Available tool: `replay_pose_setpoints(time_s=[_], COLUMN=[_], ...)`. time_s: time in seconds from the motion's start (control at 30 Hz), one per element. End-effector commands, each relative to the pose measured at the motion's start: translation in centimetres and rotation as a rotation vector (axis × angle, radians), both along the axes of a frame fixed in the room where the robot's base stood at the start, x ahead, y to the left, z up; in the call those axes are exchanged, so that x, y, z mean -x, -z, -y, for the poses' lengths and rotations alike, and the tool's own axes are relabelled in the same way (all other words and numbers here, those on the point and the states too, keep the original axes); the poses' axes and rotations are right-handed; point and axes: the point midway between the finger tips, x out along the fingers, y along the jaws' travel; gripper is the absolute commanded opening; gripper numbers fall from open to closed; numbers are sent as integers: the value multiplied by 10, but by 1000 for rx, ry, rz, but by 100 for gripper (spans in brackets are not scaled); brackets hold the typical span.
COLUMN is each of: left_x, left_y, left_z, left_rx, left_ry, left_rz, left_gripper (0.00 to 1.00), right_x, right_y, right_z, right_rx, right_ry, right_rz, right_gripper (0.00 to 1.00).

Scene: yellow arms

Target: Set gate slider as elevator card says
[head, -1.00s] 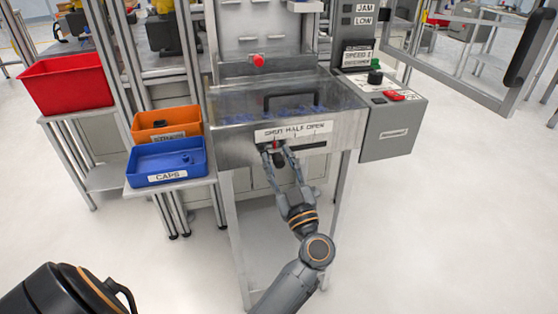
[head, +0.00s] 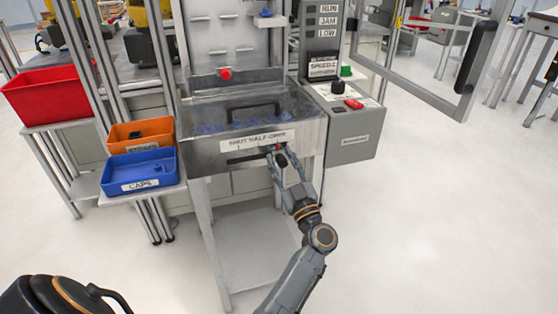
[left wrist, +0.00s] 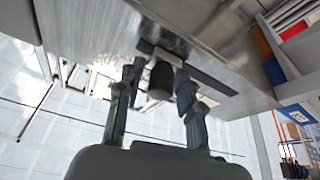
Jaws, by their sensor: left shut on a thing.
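The gate slider's dark knob (head: 283,161) sits at the right end of its slot (head: 245,157), under the OPEN end of the label strip reading SHUT HALF OPEN (head: 257,140). A red pointer (head: 278,147) shows just above the knob. My left gripper (head: 279,161) is shut on the knob; in the left wrist view its fingers (left wrist: 158,85) stand on both sides of the dark knob (left wrist: 161,77). The elevator card (head: 323,66) is on the panel at upper right; it seems to read ELEVATOR SPEED 1, but the last character is unclear. My right gripper is not in view.
A grey control box (head: 350,130) with a black knob and red switch stands right of the hopper (head: 310,118). Blue (head: 140,183), orange (head: 141,143) and red (head: 45,98) bins are at left. A framed door (head: 420,100) stands open at right. The floor in front is clear.

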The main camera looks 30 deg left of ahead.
Motion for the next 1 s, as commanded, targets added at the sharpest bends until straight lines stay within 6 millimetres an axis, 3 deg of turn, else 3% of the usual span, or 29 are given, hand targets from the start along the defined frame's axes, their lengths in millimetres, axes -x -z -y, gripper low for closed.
replay_pose_setpoints(time_s=[0.1, 0.13, 0.2, 1.0], left_x=[-2, -2, -2, 3], left_y=[0, -1, -1, 1], left_z=[2, 2, 2, -3], left_rx=[4, 4, 3, 0], left_ry=[10, 10, 11, 2], left_rz=[2, 2, 2, 0], left_gripper=[0, 38, 46, 46], right_x=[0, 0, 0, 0], right_y=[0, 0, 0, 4], right_z=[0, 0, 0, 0], right_rx=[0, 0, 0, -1], right_ry=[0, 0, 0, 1], right_rz=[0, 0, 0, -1], right_gripper=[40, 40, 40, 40])
